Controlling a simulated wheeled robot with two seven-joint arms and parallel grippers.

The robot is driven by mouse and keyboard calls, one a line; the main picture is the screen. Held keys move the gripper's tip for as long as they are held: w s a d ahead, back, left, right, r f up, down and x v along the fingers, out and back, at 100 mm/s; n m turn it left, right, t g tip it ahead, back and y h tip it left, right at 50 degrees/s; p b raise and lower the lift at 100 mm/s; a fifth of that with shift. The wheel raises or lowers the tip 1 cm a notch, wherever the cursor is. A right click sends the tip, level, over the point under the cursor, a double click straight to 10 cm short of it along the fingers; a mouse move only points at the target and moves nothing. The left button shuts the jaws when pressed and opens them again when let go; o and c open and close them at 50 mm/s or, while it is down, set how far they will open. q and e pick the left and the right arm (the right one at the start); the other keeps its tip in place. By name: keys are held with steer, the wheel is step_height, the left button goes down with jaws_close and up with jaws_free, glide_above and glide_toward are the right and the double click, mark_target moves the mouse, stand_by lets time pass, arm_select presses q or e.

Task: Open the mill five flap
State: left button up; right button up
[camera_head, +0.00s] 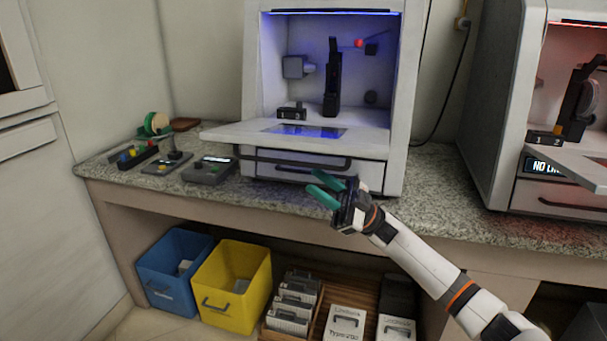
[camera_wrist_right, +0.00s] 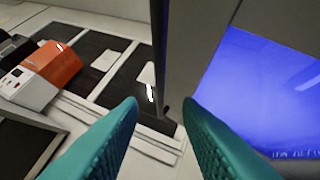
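A white milling machine (camera_head: 397,110) with a blue-lit inside stands at the middle of the counter; no number is readable on it. Its flap (camera_head: 230,133) is folded down, lying about level and jutting out in front. A dark bar handle (camera_head: 300,159) runs along below the flap's front edge. My right gripper (camera_head: 318,188) has teal fingers, spread apart and empty, just below and in front of the handle. In the right wrist view the fingers (camera_wrist_right: 165,115) are apart, with a grey edge beyond them and a blue-lit surface (camera_wrist_right: 260,90) at right. My left gripper is out of view.
A second machine (camera_head: 493,100), lit red, stands at right with its flap also jutting out. Small devices (camera_head: 207,170) lie on the counter at left. Below are a blue bin (camera_head: 165,285), a yellow bin (camera_head: 245,308) and boxes (camera_head: 345,322).

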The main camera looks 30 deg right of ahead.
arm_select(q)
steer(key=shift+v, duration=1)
arm_select(e)
steer(key=v, duration=0.5)
steer(key=shift+s+d+f, duration=0.15)
steer(key=shift+d+f, duration=0.05)
steer(key=shift+f, duration=0.05)
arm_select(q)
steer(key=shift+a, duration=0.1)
